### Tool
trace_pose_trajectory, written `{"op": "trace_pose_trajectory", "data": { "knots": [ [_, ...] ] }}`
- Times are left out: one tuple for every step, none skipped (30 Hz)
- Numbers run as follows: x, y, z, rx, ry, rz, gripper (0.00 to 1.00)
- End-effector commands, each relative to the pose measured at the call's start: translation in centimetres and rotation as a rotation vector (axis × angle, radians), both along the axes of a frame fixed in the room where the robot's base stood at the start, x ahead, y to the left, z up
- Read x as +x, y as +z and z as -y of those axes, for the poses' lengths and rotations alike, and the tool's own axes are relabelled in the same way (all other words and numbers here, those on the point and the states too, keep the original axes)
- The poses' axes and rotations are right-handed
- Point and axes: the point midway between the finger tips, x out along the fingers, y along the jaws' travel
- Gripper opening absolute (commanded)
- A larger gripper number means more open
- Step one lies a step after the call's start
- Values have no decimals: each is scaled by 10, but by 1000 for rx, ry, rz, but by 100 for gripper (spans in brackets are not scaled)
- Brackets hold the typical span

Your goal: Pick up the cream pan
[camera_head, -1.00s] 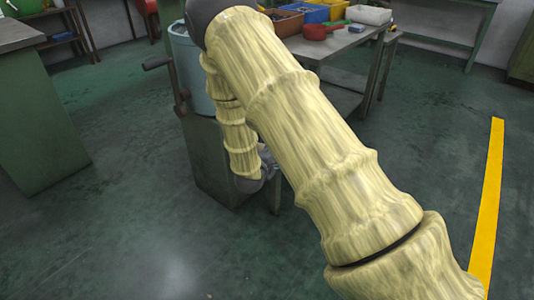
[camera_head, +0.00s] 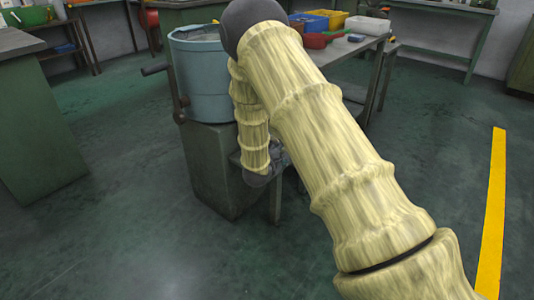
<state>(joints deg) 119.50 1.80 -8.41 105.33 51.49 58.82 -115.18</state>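I cannot make out a cream-coloured pan for certain. An off-white shallow container (camera_head: 367,25) stands at the far end of the grey table, apart from my gripper. A red pan-like object (camera_head: 315,40) lies on the same table, partly behind my arm. My gripper (camera_head: 266,163) is a small dark shape at the end of my pale yellow arm, low beside the table's near legs. Its fingers are too unclear to tell whether they are open or shut, and my arm hides part of the table.
A blue tub (camera_head: 200,75) with a crank stands on a dark green base (camera_head: 215,165) just left of my arm. Blue and yellow bins (camera_head: 332,19) stand on the table. A green cabinet (camera_head: 40,130) is at left. Floor is clear around a yellow line (camera_head: 493,210) at right.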

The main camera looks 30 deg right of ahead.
Motion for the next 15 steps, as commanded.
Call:
{"op": "trace_pose_trajectory", "data": {
  "knots": [
    [3, -5, 5, 1, -3, 2, 47],
    [6, -6, 7, 1, -2, 2, 47],
    [9, -7, 11, 2, -2, 3, 47],
    [11, -8, 14, 1, -2, 2, 47],
    [13, -9, 16, 1, -1, 1, 47],
    [16, -10, 20, 1, -1, 2, 47],
    [19, -11, 23, 1, -2, 2, 47],
    [20, -12, 26, 1, -2, 2, 47],
    [22, -12, 28, 1, -1, 1, 47],
    [23, -12, 29, 1, 0, 1, 47],
    [24, -12, 30, 0, 0, 0, 47],
    [24, -11, 30, 0, 0, 0, 47],
    [24, -11, 30, 0, 0, 0, 47],
    [24, -11, 30, 0, 1, 0, 47],
    [24, -11, 30, 0, 1, -1, 47]
  ]
}}
